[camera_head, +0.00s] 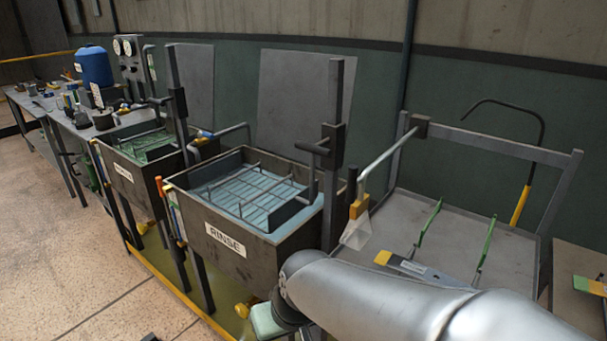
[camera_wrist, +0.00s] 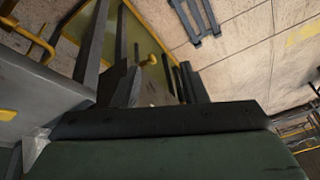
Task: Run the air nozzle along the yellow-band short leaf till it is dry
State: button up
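A flat grey leaf with a yellow band (camera_head: 402,266) and a pale label lies at the near side of the drying tray (camera_head: 383,222), partly hidden by my arm. Whether it is wet cannot be told. An orange fitting with a clear flared end (camera_head: 357,231) hangs from a grey bar at the tray's left; it looks like the air nozzle, but I cannot be sure. A clear piece like its end shows in the wrist view (camera_wrist: 35,147). My gripper (camera_head: 267,321) is low in front of the rinse tank, mostly hidden by my arm; its fingers cannot be made out.
The rinse tank (camera_head: 224,242) with a wire rack stands left of the tray. Another tank (camera_head: 124,174) and a cluttered bench (camera_head: 30,97) lie beyond. Two green rods (camera_head: 428,221) rise from the tray. A dark hooked tube with a yellow handle (camera_head: 520,205) stands behind it.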

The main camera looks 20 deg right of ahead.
jog(key=w+r+m+t+h+b, duration=0.2)
jog(key=w+r+m+t+h, duration=0.1)
jog(key=w+r+t, duration=0.9)
jog(key=m+g+h+b, duration=0.4)
jog(key=m+h+b, duration=0.35)
jog(key=h, duration=0.45)
send_near(351, 180)
jog(key=x, duration=1)
jog(key=shift+w+d+b, duration=0.1)
jog(key=shift+b, duration=0.2)
jog(key=shift+w+d+r+n+t, duration=0.1)
jog(key=shift+w+d+n+t, duration=0.2)
jog(key=shift+t, duration=0.1)
grip_shut()
